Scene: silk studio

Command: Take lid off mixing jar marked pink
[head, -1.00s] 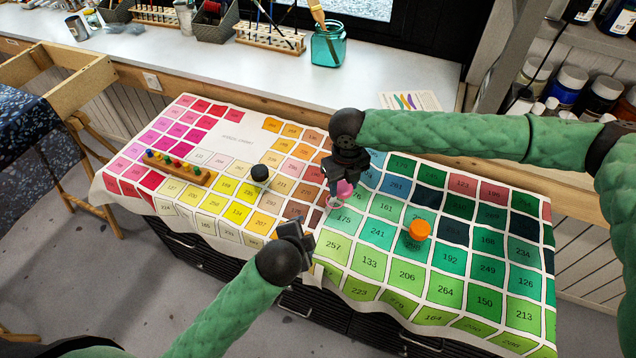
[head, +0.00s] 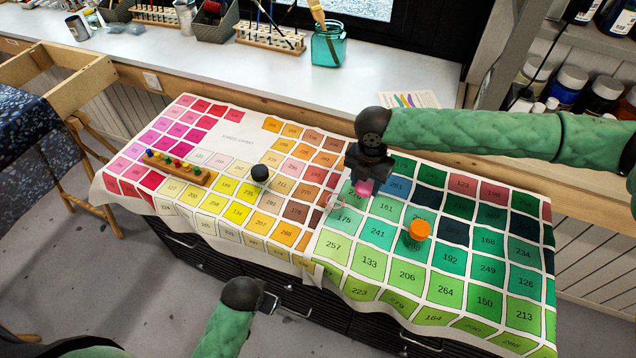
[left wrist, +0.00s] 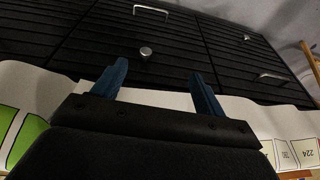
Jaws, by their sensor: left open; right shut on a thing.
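The pink lid (head: 363,187) is in my right gripper (head: 364,181), which is shut on it and holds it above the chart cloth. A small clear jar with a pinkish rim (head: 338,204) is just left of and below the lid, apart from it in the picture. Part of the jar is hard to make out against the cloth. My left gripper (head: 270,303) is low in front of the cloth's near edge, away from the jar. In the left wrist view its two blue fingers (left wrist: 162,88) are spread with nothing between them.
A jar with an orange lid (head: 419,230) stands right of the pink one, and one with a black lid (head: 259,173) to the left. A wooden rack with coloured pegs (head: 178,168) lies further left. Dark drawers with handles (left wrist: 150,10) are below the cloth.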

